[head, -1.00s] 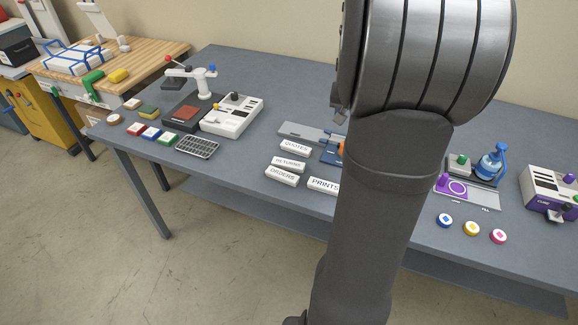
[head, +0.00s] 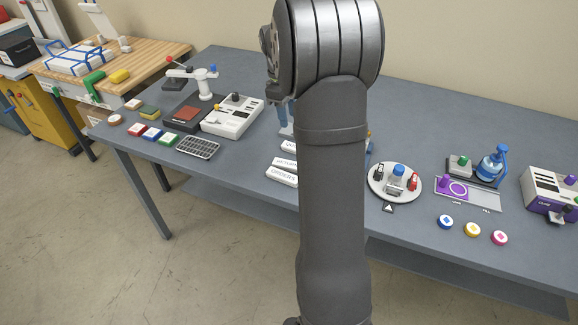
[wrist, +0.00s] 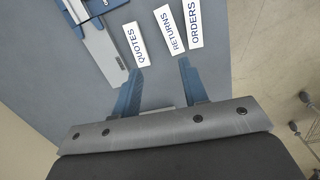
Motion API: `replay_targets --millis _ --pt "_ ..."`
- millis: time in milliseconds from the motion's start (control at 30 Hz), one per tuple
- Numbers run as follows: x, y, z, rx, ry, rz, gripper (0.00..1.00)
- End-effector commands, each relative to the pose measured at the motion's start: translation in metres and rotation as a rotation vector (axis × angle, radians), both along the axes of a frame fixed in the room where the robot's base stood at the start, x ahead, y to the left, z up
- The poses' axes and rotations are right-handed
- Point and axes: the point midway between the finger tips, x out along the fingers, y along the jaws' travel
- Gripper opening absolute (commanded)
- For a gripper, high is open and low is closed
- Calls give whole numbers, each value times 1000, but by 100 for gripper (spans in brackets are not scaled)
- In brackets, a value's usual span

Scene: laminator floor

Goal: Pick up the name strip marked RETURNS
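The name strip marked RETURNS (wrist: 170,28) is a white block with dark letters. It lies on the grey table between the QUOTES strip (wrist: 135,45) and the ORDERS strip (wrist: 195,24). In the head view the RETURNS strip (head: 285,162) shows only its left part; my arm hides the rest. My gripper (wrist: 160,66) is open and empty. In the wrist view its two blue fingers point toward the strips, with the RETURNS strip ahead of the gap between them. Height above the table is hard to judge.
A grey and blue fixture (wrist: 93,40) lies beside the QUOTES strip in the wrist view. In the head view a round white plate (head: 377,185) with small items stands right of my arm. A black grid tray (head: 198,147) lies left of the strips, with bare table between.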

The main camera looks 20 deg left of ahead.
Motion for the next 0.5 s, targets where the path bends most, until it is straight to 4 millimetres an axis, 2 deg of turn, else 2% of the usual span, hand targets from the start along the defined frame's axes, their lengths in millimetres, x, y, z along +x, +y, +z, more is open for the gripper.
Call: replay_targets --millis 33,100,267,500 --pt "-4 9 0 -16 19 63 40" --pt "-7 16 -1 -32 40 123 40" --pt "-10 19 -10 -44 58 169 40" --pt "-9 10 -59 -44 59 166 40"
